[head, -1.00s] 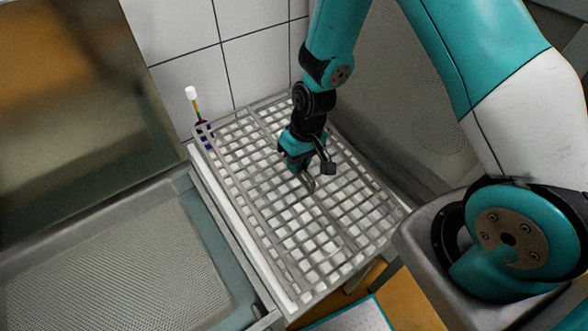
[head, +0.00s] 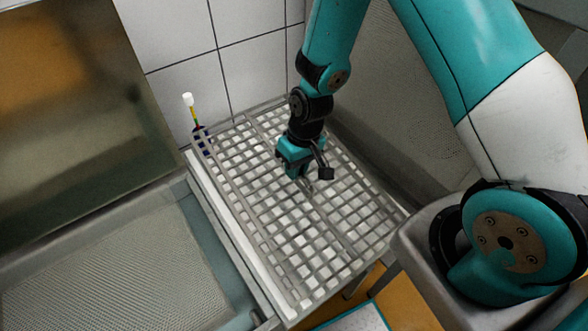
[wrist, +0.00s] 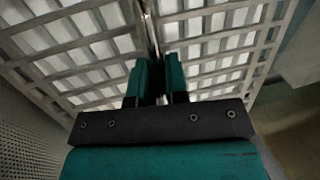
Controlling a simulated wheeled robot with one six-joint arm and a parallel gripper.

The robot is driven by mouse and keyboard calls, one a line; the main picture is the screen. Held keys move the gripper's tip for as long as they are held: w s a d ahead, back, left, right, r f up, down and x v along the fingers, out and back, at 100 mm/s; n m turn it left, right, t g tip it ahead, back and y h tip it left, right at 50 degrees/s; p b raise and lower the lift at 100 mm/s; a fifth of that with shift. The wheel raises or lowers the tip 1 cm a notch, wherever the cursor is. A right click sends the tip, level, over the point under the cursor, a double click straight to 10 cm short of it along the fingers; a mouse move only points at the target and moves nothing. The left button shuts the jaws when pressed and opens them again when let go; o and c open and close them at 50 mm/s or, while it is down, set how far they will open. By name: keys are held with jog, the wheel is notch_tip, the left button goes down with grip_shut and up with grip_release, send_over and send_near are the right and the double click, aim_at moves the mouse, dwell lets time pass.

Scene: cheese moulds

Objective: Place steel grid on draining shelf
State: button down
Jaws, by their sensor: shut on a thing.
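The steel grid (head: 335,237) is a grey lattice of crossed bars. It lies flat over the draining shelf, whose pale edge (head: 238,232) shows along the left; I cannot tell whether the grid touches it all round. My gripper (head: 306,184) points down at the middle of the grid and is shut on its thin handle. In the wrist view my gripper (wrist: 160,66) is closed around the handle (wrist: 152,28), with the bars of the grid (wrist: 220,37) filling the background. The jaws hide part of the handle.
A bottle with a white cap (head: 194,122) stands at the back left corner beside the tiled wall (head: 255,65). A perforated metal surface (head: 125,275) lies at left. A perforated panel (head: 385,120) rises behind my arm. A white-topped board (head: 355,318) is at the front.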

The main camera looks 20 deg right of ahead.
jog(key=shift+s+r+p, duration=0.35)
jog(key=shift+r, duration=0.25)
jog(key=s+d+r+p, duration=0.2)
jog(key=s+r+p, duration=0.5)
jog(key=s+p, duration=0.5)
jog(key=shift+s+d, duration=0.2)
jog(key=shift+s, duration=0.2)
